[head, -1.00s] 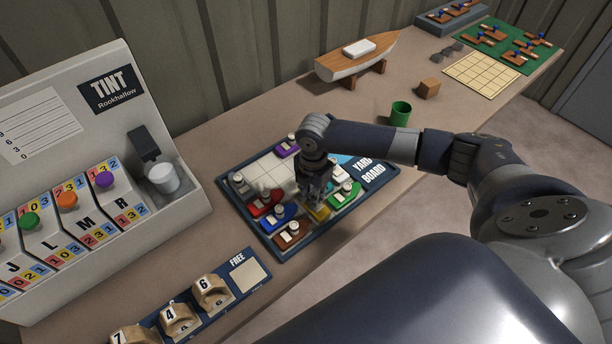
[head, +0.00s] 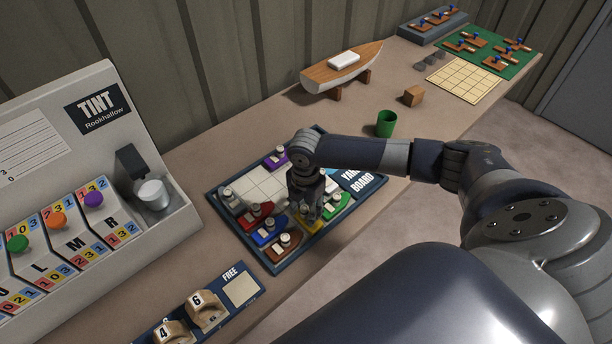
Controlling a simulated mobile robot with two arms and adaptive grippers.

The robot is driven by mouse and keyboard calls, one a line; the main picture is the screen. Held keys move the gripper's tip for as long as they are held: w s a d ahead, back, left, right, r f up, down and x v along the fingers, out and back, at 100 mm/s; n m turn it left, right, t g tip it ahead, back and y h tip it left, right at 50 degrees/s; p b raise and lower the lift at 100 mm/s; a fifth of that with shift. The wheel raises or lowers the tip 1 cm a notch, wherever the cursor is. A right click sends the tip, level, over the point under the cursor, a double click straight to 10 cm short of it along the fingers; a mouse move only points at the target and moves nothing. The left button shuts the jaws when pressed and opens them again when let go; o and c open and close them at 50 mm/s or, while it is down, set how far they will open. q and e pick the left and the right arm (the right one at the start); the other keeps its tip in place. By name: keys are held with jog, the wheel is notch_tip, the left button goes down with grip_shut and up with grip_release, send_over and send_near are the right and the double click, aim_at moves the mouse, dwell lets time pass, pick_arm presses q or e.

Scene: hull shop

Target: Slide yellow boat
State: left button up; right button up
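The yard board (head: 290,262) is a blue-rimmed tray with a pale grid, lying on the bench in the head view. The yellow boat (head: 313,227) sits in its lower part, mostly hidden under my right gripper. My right gripper (head: 308,212) points down over the yellow boat from above; its fingertips are dark and partly hidden, so I cannot tell whether they are open or shut on it. A blue boat (head: 268,231) and a brown boat (head: 282,246) lie to its left, a green boat (head: 337,204) to its right. My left gripper is out of view.
A red boat (head: 256,215), a grey boat (head: 232,200) and a purple boat (head: 277,158) are also on the board. The green cup (head: 386,124) and wooden block (head: 413,96) stand beyond it. The TINT machine (head: 150,200) is at left, the FREE strip (head: 225,300) in front.

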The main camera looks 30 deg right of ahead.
aim_at(306, 209)
notch_tip(306, 209, up, 12)
dwell(0.4)
jog(key=shift+f, duration=0.1)
dwell(0.3)
